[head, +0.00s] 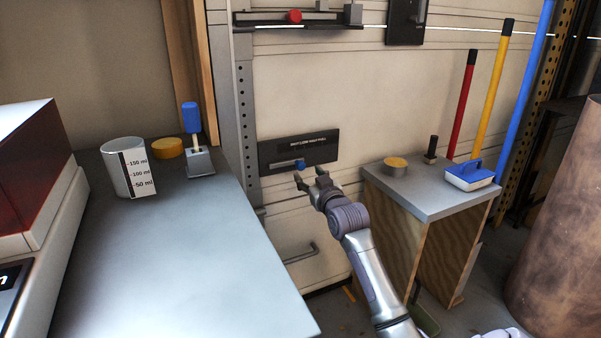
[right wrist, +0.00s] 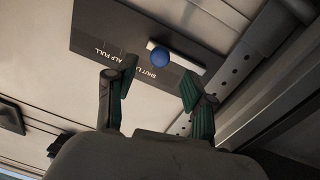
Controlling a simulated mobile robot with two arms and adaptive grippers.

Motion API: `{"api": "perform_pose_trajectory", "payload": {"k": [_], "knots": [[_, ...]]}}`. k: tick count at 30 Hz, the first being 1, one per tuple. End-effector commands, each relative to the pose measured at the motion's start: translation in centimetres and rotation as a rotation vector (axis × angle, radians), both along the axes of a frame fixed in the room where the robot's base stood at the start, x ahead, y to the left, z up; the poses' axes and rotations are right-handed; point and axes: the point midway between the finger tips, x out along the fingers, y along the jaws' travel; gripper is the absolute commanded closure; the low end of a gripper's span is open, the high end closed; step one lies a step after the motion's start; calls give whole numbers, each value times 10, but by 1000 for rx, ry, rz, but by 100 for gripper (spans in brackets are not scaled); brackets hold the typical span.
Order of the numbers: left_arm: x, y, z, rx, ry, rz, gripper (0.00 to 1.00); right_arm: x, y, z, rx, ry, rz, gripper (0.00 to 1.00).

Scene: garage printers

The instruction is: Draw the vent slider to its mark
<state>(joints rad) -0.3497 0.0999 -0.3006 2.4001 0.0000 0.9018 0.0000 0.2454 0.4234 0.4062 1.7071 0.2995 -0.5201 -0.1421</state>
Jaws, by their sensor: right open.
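The vent slider's dark panel (head: 325,152) is on the pale wall, with small white lettering along it. A round blue knob (head: 300,164) sits on the slider, and it also shows in the right wrist view (right wrist: 160,56) near one end of a pale bar (right wrist: 190,65). In that view the lettering is upside down and "SHUT" and "FULL" can be read; fingers hide part of it. My right gripper (head: 309,177) is open just below and in front of the knob. In the wrist view its fingers (right wrist: 159,76) are spread either side of the knob, not touching it.
A grey bench (head: 190,260) at left holds a measuring cup (head: 122,165) and a blue-handled lever (head: 192,118). A small grey-topped cabinet (head: 430,198) stands right of my arm, with a blue-and-white box (head: 470,176). A drawer handle (head: 302,254) projects below the panel.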

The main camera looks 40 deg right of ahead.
Motion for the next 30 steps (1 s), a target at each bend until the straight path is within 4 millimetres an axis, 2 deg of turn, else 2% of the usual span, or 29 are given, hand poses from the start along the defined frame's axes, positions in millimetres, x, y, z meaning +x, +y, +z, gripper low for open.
{"api": "perform_pose_trajectory", "payload": {"k": [2,9,15,22,23,30], "knots": [[0,0,-9,1,-2,1,100,17,-7,-2,1,-3,-2,47],[4,-1,-6,3,-40,2,100,49,-19,-1,0,-1,-1,47],[6,-2,-3,6,-49,3,100,59,-22,0,-1,0,0,47],[6,-2,-2,7,-50,3,100,59,-23,0,-1,0,0,47],[6,-2,-2,7,-50,2,100,59,-23,0,-1,0,0,48],[6,-2,-2,6,-49,2,100,59,-23,0,-1,1,-1,88]]}}
